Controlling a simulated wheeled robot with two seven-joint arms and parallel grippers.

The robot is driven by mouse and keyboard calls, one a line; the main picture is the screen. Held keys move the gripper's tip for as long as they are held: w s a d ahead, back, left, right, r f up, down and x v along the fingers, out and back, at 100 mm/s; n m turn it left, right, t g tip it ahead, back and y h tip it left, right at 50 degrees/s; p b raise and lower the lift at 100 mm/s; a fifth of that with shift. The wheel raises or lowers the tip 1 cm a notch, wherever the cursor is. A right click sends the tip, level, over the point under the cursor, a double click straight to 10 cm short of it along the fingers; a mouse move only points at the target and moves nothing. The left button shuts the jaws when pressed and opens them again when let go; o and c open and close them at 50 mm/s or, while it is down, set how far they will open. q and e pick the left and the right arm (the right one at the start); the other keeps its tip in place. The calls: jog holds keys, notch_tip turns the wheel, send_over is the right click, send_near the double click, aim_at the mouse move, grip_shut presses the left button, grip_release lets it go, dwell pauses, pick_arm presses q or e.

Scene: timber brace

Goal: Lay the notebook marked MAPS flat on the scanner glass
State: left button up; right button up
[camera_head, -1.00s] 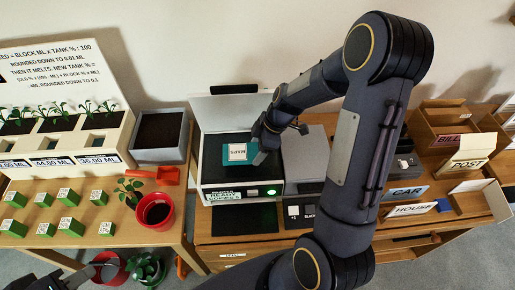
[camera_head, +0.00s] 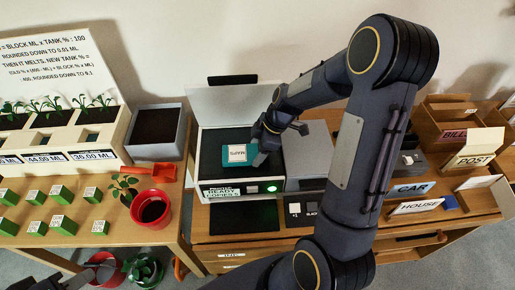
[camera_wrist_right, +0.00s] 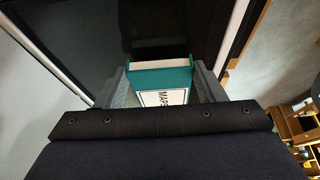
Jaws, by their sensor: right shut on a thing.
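The notebook marked MAPS (camera_head: 238,147) is teal with a white label, and it is over the dark scanner glass (camera_head: 210,165). My right gripper (camera_head: 256,156) is shut on it from its right side. In the right wrist view the notebook (camera_wrist_right: 160,78) sits between the two fingers (camera_wrist_right: 165,88), its page edge and part of the label showing, with dark glass beyond. I cannot tell whether it touches the glass. The scanner lid (camera_head: 240,103) stands open behind. My left gripper (camera_head: 106,270) is only partly in view at the bottom left, near a red pot.
A green-lit panel (camera_head: 250,188) is on the scanner's front. A grey device (camera_head: 308,155) stands close to its right. Boxes marked CAR (camera_head: 410,189), HOUSE (camera_head: 415,206) and POST (camera_head: 474,160) are further right. Green blocks, a red pot (camera_head: 151,209) and planters fill the left table.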

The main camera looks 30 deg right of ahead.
jog(key=shift+f+b, duration=0.5)
jog(key=shift+b, duration=0.1)
dwell(0.3)
jog(key=o, duration=1.1)
jog(key=shift+c, duration=0.2)
jog(key=shift+r, duration=0.1)
jog(key=v, duration=0.6)
jog(key=shift+r+b, duration=0.1)
jog(key=shift+b, duration=0.2)
jog(key=shift+v, duration=0.75)
